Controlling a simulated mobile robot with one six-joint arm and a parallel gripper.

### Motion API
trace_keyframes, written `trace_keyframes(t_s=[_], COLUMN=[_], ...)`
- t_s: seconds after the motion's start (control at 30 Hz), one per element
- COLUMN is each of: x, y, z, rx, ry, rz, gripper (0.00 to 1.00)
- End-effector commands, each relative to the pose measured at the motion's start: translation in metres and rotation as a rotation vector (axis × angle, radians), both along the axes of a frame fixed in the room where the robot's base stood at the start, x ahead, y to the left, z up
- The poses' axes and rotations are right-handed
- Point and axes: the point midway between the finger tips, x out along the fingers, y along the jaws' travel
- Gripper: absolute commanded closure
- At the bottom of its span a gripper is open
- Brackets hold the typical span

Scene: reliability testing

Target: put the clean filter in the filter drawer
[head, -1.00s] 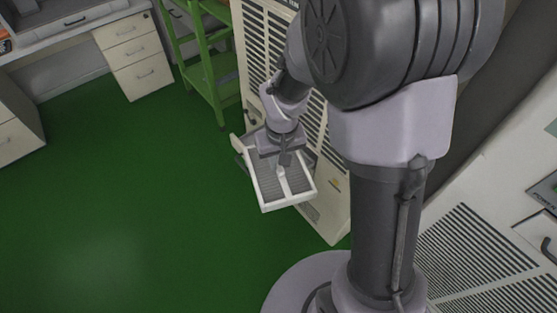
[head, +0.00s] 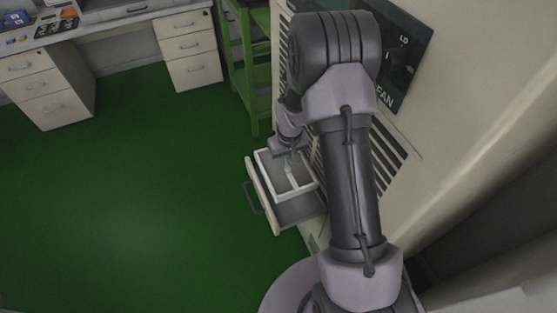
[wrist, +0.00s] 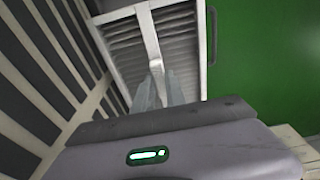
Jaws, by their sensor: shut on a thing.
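The clean filter (head: 295,193), a white frame with grey pleats and a central bar, is over the pulled-out filter drawer (head: 252,172). The drawer has a cream front with a dark handle (head: 249,197) and a grey interior visible in front of the filter. My gripper (head: 289,158) is shut on the filter's central bar. In the wrist view my fingers (wrist: 158,85) grip the bar of the filter (wrist: 122,38), with the drawer handle (wrist: 212,38) at the right. I cannot tell whether the filter touches the drawer's floor.
The cream cabinet (head: 440,125) with dark louvres and a fan control panel (head: 400,55) stands close on the right. A green shelf rack (head: 248,75) is behind the drawer. Desks with drawers (head: 190,45) are at the back left. The green floor (head: 130,190) at left is clear.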

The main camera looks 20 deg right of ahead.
Motion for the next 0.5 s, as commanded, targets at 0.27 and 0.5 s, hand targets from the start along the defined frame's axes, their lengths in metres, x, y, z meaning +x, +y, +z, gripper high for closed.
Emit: trace_keyframes(t_s=[0.27,0.5], x=[0.0,0.0], y=[0.0,0.0], z=[-0.016,-0.043], rx=[0.0,0.0], ry=[0.0,0.0], rz=[0.0,0.0], gripper=[1.0,1.0])
